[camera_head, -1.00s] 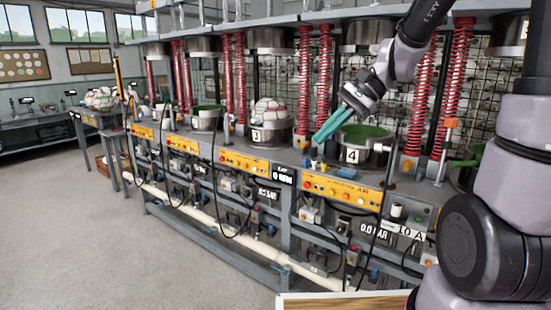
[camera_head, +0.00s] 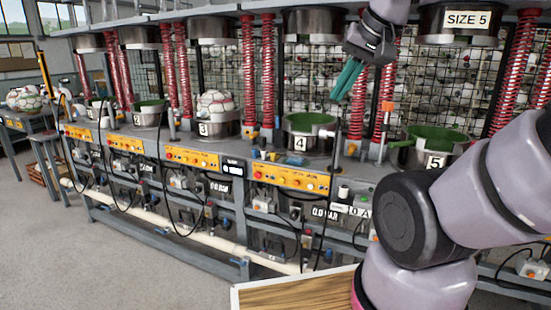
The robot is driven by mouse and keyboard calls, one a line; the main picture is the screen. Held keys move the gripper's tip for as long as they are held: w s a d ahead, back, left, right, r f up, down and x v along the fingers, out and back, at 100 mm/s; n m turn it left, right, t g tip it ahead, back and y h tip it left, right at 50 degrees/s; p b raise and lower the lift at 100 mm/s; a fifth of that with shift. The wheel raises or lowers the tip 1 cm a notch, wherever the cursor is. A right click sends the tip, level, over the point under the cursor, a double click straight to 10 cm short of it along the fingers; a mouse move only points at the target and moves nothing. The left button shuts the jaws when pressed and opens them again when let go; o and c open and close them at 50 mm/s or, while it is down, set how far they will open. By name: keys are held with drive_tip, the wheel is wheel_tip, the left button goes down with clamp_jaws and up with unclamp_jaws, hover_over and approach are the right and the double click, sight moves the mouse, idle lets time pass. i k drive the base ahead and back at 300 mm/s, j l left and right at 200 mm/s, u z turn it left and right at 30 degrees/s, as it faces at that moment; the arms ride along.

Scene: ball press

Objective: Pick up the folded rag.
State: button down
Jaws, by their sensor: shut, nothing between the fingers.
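I cannot make out a folded rag for certain. A few small blue and yellow items (camera_head: 262,156) lie on the bench top left of the mold marked 4, too small to identify. My gripper (camera_head: 340,97) has teal fingers and is shut and empty. It points down, raised above and right of mold 4 (camera_head: 303,128) in the picture, and touches nothing that I can see.
Mold 5 (camera_head: 430,148) with a green inside stands right of mold 4. Mold 3 holds a ball (camera_head: 215,103). Red springs (camera_head: 268,75) and upper press heads crowd the space above the bench. A wood-topped surface (camera_head: 290,295) is at the bottom. Open floor lies left.

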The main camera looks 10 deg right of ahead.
sight(294, 160)
drive_tip(key=i+j, duration=0.25)
drive_tip(key=i, duration=0.25)
drive_tip(key=i+j, duration=0.3)
drive_tip(key=i, duration=0.15)
drive_tip(key=l+z, duration=0.05)
